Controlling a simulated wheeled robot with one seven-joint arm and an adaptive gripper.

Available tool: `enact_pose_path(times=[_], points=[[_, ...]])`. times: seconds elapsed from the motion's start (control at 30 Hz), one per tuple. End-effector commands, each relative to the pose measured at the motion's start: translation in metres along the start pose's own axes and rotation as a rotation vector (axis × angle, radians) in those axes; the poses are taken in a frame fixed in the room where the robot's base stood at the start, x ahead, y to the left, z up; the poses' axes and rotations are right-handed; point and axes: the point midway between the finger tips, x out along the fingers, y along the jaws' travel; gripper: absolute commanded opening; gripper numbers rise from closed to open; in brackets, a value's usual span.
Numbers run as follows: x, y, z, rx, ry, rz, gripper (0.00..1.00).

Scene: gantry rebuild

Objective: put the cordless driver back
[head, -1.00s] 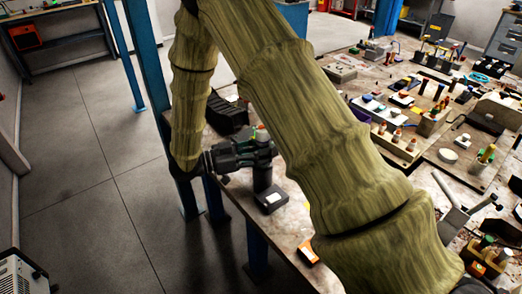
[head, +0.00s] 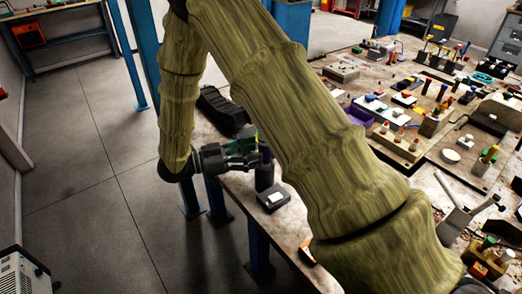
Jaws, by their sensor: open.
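The cordless driver (head: 264,178) stands upright near the left edge of the workbench (head: 232,186), on its dark block-shaped base (head: 273,200) with a pale patch. Some green shows at its upper part, partly behind my gripper. My gripper (head: 256,160) is open at the left of the driver's upright part, pointing right. Its fingertips overlap the driver in the picture; I cannot tell whether they touch it. My arm hides the bench just right of the driver.
A black ribbed tray-like object (head: 222,110) lies behind the driver. An orange and dark tool (head: 307,252) lies nearer on the bench edge. Bottles, blocks and tools crowd the bench beyond my arm. Open floor (head: 95,190) lies left of the bench.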

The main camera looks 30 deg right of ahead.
Motion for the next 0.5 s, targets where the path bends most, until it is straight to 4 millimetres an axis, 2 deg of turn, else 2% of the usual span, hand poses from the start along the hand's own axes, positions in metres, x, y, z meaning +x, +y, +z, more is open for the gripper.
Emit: enact_pose_path(times=[0.2,0.4,0.5], points=[[-0.042,-0.001,0.000,0.001,0.000,-0.002,0.57],[-0.070,-0.001,0.000,0.001,0.000,-0.001,0.57],[-0.077,0.000,0.000,0.000,0.001,0.000,0.57]])
